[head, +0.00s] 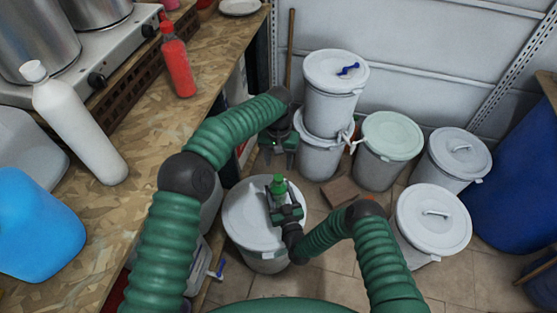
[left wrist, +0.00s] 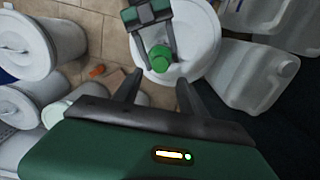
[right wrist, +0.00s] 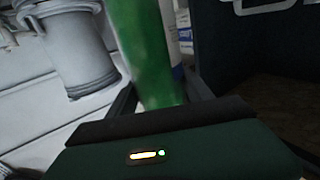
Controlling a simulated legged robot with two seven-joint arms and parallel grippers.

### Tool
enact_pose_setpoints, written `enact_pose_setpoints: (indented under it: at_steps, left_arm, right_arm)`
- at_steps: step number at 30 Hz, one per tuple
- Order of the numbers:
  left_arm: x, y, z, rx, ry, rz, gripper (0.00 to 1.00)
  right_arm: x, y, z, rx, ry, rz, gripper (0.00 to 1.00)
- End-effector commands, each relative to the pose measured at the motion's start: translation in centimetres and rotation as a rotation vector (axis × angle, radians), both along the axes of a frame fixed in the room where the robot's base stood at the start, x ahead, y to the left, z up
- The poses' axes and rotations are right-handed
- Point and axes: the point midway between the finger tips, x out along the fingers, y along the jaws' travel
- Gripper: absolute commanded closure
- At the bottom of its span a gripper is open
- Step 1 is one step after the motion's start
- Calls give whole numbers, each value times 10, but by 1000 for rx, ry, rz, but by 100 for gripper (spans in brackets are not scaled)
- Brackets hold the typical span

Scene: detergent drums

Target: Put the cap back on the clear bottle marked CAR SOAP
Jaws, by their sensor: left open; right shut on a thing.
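My right gripper (head: 279,198) is shut on a green bottle (head: 279,187) above the lid of a white drum. The right wrist view shows its green body (right wrist: 146,50) between the fingers, without readable marking. From above, the left wrist view shows its round green top (left wrist: 160,58); I cannot tell whether that is a cap or the bare bottle. My left gripper (head: 279,158) is open and empty, behind the bottle in the head view. Its open fingers also show in the left wrist view (left wrist: 158,92), apart from the bottle. No separate loose cap can be made out.
The white drum (head: 240,215) stands below the bottle. Stacked white drums (head: 335,75) and other lidded drums (head: 434,222) stand behind and right. The wooden bench (head: 150,150) at left holds a red bottle (head: 178,65), a white bottle (head: 80,125) and a blue jug (head: 40,225).

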Motion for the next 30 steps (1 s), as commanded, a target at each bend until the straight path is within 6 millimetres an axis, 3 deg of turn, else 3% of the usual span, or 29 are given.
enact_pose_setpoints:
  at_steps: [15, 26, 30]
  left_arm:
    - [-1, 0, -73, -1, 1, 0, 51]
    - [0, 0, -78, 0, 0, -1, 53]
    - [0, 0, -78, 0, 0, -1, 71]
  right_arm:
    - [0, 0, 0, 0, -1, -1, 100]
    - [0, 0, 0, 0, -1, -1, 100]
    - [0, 0, 0, 0, -1, -1, 100]
